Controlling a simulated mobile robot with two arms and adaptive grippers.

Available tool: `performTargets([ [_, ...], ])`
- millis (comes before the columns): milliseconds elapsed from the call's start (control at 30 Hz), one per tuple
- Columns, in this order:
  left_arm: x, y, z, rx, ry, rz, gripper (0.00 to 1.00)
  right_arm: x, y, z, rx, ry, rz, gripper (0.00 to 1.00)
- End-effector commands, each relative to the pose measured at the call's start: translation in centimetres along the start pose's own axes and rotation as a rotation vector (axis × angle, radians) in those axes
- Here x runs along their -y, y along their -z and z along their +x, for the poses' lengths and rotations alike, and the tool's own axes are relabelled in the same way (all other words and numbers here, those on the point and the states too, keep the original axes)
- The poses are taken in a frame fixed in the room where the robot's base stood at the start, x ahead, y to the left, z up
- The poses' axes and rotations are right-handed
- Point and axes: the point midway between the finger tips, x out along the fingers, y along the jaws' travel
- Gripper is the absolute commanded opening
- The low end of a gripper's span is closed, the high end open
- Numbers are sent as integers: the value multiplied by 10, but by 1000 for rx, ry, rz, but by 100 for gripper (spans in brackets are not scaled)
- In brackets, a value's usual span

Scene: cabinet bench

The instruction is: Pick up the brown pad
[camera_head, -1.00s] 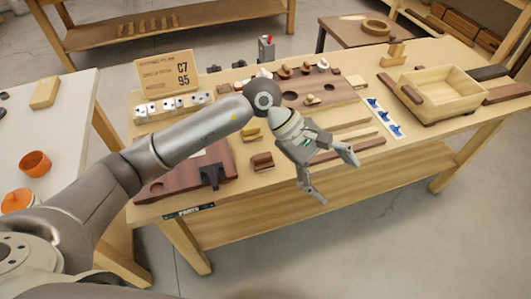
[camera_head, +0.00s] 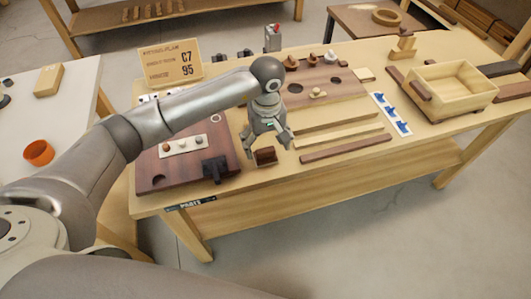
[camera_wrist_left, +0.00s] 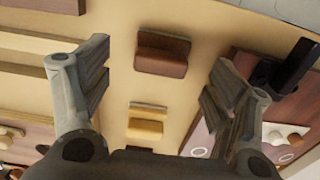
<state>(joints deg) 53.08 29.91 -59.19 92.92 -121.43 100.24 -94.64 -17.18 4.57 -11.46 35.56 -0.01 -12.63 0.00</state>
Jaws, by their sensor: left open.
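The brown pad (camera_head: 265,157) is a small reddish-brown block near the front edge of the wooden bench. In the left wrist view the brown pad (camera_wrist_left: 162,55) lies ahead of and between the spread fingers, against a darker upright strip. My left gripper (camera_head: 268,145) is open and empty, pointing down over the pad, with a finger to each side. Its two fingers also show in the left wrist view (camera_wrist_left: 162,75); I cannot tell the exact height left above the pad. My right gripper is not in view.
A yellow block (camera_wrist_left: 146,125) sits beside the brown pad. A dark red board (camera_head: 165,170) with a black bracket (camera_head: 215,169) lies to the left. Long wood strips (camera_head: 345,147) lie to the right. A pale open box (camera_head: 450,95) stands farther right.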

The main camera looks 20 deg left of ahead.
Motion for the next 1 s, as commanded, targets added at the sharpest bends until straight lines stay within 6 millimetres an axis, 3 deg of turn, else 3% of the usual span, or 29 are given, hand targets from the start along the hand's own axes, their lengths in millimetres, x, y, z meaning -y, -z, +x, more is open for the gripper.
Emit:
performTargets([
  [233, 2, 4, 36, 5, 3, -2, 80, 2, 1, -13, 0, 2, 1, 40],
  [567, 2, 4, 44, 0, 0, 0, 80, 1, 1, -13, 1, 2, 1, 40],
  [933, 2, 4, 43, 1, 0, -1, 33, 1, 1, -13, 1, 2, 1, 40],
  [1000, 2, 4, 43, 1, 0, -1, 32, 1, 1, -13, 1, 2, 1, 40],
])
